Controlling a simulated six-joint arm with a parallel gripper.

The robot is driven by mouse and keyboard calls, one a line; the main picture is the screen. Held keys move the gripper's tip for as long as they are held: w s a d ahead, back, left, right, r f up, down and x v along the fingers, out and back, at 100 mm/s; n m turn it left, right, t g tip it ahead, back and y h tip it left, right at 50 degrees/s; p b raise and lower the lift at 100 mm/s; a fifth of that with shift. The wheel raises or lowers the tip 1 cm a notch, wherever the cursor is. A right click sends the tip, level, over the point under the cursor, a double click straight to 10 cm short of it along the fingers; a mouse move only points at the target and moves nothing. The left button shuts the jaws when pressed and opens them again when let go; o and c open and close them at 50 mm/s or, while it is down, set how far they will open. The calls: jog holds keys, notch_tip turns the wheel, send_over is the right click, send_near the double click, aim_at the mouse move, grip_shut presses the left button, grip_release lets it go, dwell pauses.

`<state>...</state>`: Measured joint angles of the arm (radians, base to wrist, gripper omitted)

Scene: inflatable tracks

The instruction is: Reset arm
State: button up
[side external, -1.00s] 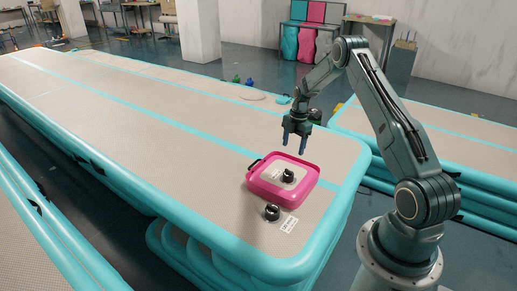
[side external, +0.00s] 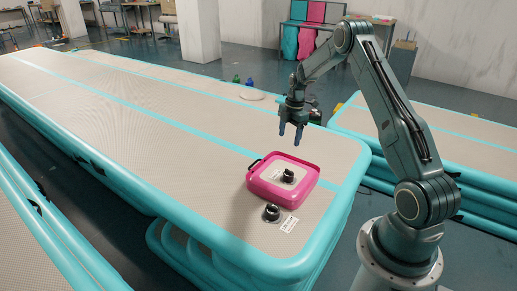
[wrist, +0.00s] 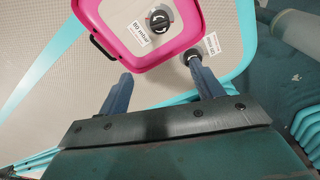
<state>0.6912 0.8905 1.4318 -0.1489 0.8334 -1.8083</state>
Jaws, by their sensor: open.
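My gripper (side external: 291,133) hangs in the air above and behind the pink case, fingers pointing down. It is open, with its two fingers apart and nothing between them. In the wrist view my gripper (wrist: 158,88) shows both blue-grey fingers spread. The arm is bent at the elbow, reaching out over the inflatable track (side external: 180,150).
A pink case (side external: 262,193) with a black knob (side external: 288,176), a label and a side handle lies on the track near its end. A second black knob (side external: 272,212) with a label (side external: 289,225) sits beside it. Another track (side external: 440,140) lies behind my arm.

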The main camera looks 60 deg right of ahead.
jog(key=s+a+r+m+t+h, duration=0.1)
jog(key=s+a+r+m, duration=0.2)
jog(key=a+r, duration=0.8)
jog(key=s+a+r+m+t, duration=0.1)
jog(key=s+a+r+m, duration=0.2)
jog(key=a+r, duration=0.75)
jog(key=s+a+r+m+t, duration=0.1)
jog(key=s+a+m, duration=0.3)
jog(key=s, duration=0.6)
jog(key=s+a+r+m+t, duration=0.2)
jog(key=s+a+r+m, duration=0.2)
jog(key=s+a, duration=0.3)
jog(key=shift+s, duration=1.65)
jog(key=shift+a+r, duration=0.1)
